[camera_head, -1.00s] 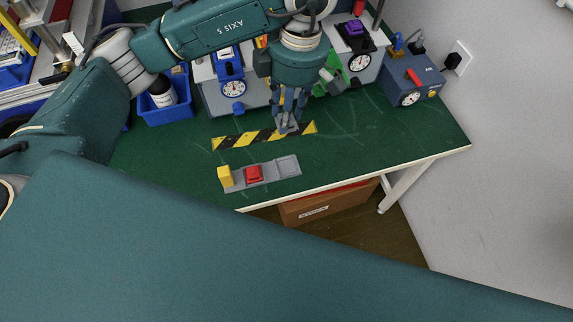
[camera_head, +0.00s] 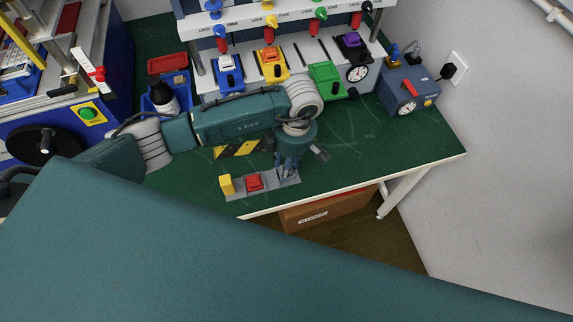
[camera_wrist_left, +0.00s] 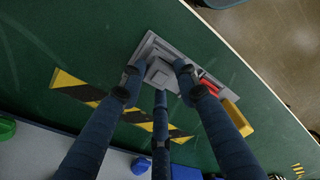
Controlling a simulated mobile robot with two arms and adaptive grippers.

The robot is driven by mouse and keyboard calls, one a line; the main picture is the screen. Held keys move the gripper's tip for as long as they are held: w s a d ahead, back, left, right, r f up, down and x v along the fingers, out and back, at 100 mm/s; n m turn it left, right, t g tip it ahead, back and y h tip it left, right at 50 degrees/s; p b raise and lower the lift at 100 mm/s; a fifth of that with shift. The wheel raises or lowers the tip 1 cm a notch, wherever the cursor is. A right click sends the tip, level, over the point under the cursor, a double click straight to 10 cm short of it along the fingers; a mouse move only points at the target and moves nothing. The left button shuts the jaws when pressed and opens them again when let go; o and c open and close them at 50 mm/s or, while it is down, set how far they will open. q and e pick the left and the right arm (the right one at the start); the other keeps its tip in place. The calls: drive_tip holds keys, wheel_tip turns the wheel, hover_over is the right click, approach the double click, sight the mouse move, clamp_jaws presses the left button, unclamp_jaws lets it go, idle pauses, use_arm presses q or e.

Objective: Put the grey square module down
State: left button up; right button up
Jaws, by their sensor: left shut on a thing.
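A grey tray (camera_head: 270,186) lies near the front edge of the green table. A yellow block (camera_head: 226,184) and a red block (camera_head: 254,181) stand in its left and middle parts. My left gripper (camera_head: 287,176) points down over the tray's right end. In the left wrist view the left gripper (camera_wrist_left: 158,78) has its fingers closed around the grey square module (camera_wrist_left: 160,71), over the tray's end compartment (camera_wrist_left: 151,46). The fingers partly hide the module, and I cannot tell whether it touches the tray floor. My right gripper is not in view.
A yellow-black striped strip (camera_head: 228,152) lies behind the tray, partly hidden by my arm. Coloured devices, including a green one (camera_head: 326,80), stand at the back. A blue box with a dial (camera_head: 407,93) is at the right. The table right of the tray is clear.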

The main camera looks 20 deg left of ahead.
use_arm(q)
drive_tip(key=shift+f, duration=0.65)
drive_tip(key=shift+f, duration=0.1)
drive_tip(key=shift+f, duration=0.15)
drive_tip(key=o, duration=1.1)
drive_tip(key=shift+r, duration=0.2)
